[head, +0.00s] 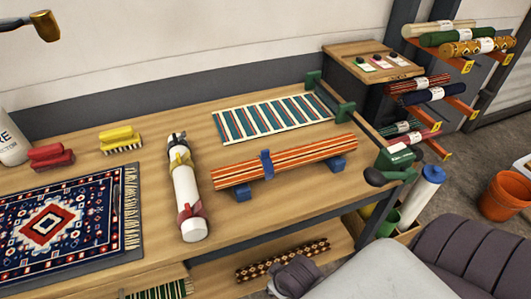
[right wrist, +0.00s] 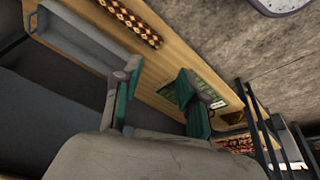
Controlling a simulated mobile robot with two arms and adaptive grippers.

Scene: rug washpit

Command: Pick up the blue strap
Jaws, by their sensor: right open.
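The blue strap (head: 266,164) is a short band around the middle of an orange-striped rolled rug (head: 310,155) on the wooden table. The roll rests on two blue blocks, one (head: 243,192) near its left end and one (head: 337,164) near its right. My right gripper (right wrist: 160,98) is open and empty in the right wrist view, its two green-padded fingers wide apart. It is low, near a shelf, away from the strap. The strap does not show in the right wrist view. My left gripper is in neither view.
A green cranked device (head: 395,158) sits at the table's right edge. A patterned roll (head: 285,258) lies on the lower shelf.

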